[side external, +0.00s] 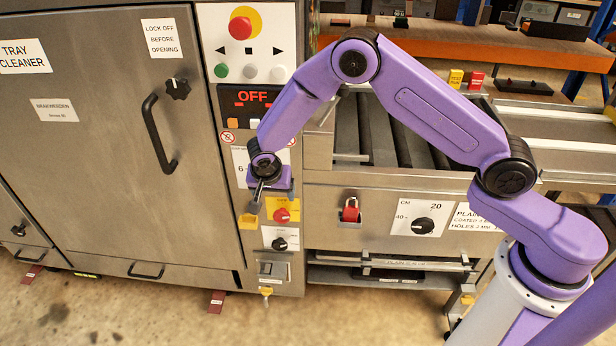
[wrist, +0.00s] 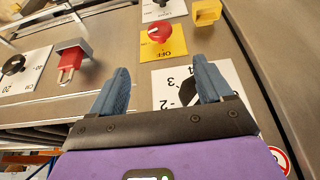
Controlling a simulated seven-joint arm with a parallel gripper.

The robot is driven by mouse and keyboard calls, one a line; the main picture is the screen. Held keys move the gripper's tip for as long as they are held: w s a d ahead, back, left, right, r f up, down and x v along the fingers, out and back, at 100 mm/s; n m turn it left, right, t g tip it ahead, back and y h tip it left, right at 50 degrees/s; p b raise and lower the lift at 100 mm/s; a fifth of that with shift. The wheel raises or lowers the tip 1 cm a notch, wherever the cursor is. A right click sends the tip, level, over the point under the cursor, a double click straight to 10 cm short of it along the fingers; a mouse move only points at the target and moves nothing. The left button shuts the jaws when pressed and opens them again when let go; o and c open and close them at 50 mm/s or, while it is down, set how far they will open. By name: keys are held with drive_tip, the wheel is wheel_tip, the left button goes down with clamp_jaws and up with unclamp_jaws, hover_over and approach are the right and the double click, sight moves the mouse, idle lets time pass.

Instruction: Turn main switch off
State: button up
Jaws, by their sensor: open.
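The main switch is a red rotary knob (side external: 282,214) on a yellow plate, low on the control column beside the tray cleaner's door. In the wrist view the red knob (wrist: 159,33) sits above and beyond the fingertips, with "OFF" readable on its plate (wrist: 172,53); I cannot tell its set position. My gripper (side external: 258,203) is in front of the column, just left of and slightly above the knob. In the wrist view my gripper (wrist: 161,72) has two blue-grey fingers spread apart with nothing between them, not touching the knob.
A numbered dial plate (wrist: 159,79) lies behind the fingers. A yellow block (side external: 248,221) juts out left of the switch, and a small black knob (side external: 280,244) sits below. A red padlock (side external: 351,212) hangs to the right. The door handle (side external: 157,135) protrudes at left.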

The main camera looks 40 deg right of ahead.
drive_tip(key=s+r+n+y, duration=0.1)
drive_tip(key=s+r+n, duration=0.6)
drive_tip(key=s+r, duration=0.5)
drive_tip(key=shift+s+d+r+n+g, duration=0.2)
drive_tip(key=shift+d+r+n+g, duration=0.1)
drive_tip(key=shift+d+n, duration=0.1)
drive_tip(key=m+t+y, duration=0.7)
drive_tip(key=m+t, duration=0.3)
drive_tip(key=m, duration=0.1)
approach(286, 218)
drive_tip(key=x, duration=1.1)
drive_tip(key=shift+w+a, duration=0.15)
drive_tip(key=shift+w, duration=0.15)
